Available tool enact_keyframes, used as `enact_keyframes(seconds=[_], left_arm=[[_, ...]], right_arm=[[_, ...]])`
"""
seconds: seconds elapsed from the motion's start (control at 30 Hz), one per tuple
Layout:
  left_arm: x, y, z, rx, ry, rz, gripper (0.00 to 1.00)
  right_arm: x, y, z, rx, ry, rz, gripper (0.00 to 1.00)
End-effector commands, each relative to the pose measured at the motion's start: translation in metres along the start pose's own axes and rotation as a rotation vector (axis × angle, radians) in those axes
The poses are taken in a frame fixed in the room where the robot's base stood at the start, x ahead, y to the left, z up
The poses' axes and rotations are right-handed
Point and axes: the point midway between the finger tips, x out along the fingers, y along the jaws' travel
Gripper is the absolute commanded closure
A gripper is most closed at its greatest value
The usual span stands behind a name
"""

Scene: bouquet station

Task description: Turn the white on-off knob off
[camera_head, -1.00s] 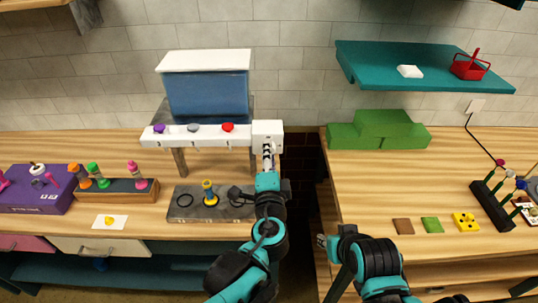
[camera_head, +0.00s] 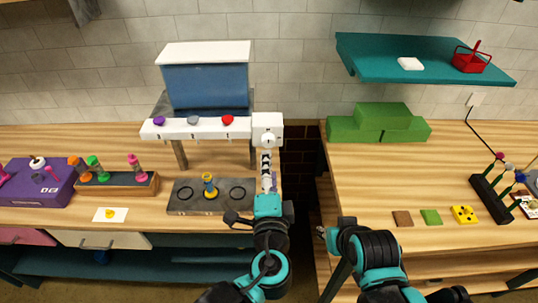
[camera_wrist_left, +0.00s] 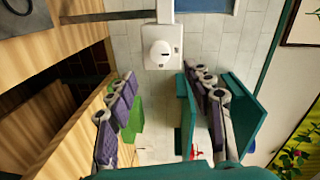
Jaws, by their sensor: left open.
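The white on-off knob (camera_head: 267,139) is a round dial on a white box (camera_head: 267,122) at the right end of the white rail. In the left wrist view the knob (camera_wrist_left: 160,54) shows a short dark mark and sits on the white box (camera_wrist_left: 174,40). My left gripper (camera_head: 266,158) is in front of and just below the knob. In the wrist view its gripper (camera_wrist_left: 158,85) has fingers spread wide on either side, with nothing between them. It appears apart from the knob. My right arm is at the lower middle, and its fingers are not clear.
The rail (camera_head: 208,130) carries purple, grey and red knobs. Below is a dark plate (camera_head: 232,205) with a yellow-blue piece (camera_head: 209,186). Green blocks (camera_head: 372,123) stand on the right table. A teal shelf (camera_head: 435,72) hangs above. A gap separates the tables.

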Motion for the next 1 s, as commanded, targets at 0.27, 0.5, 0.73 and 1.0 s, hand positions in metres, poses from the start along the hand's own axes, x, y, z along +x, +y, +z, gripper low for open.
enact_keyframes(seconds=[0.27,0.5,0.73,1.0], left_arm=[[-0.034,0.0,0.0,0.0,0.001,0.0,0.48],[-0.037,0.0,0.0,0.0,-0.001,0.0,0.48],[-0.037,0.0,0.0,0.0,-0.001,0.0,0.48],[-0.026,0.017,0.04,-0.075,-0.099,0.078,0.48]], right_arm=[[0.0,0.0,0.0,0.0,0.0,0.0,0.67],[0.0,0.0,0.0,0.0,0.0,0.0,0.67],[0.0,0.0,0.0,0.0,0.0,0.0,0.67],[0.004,0.0,0.003,0.0,0.0,0.0,0.67]])
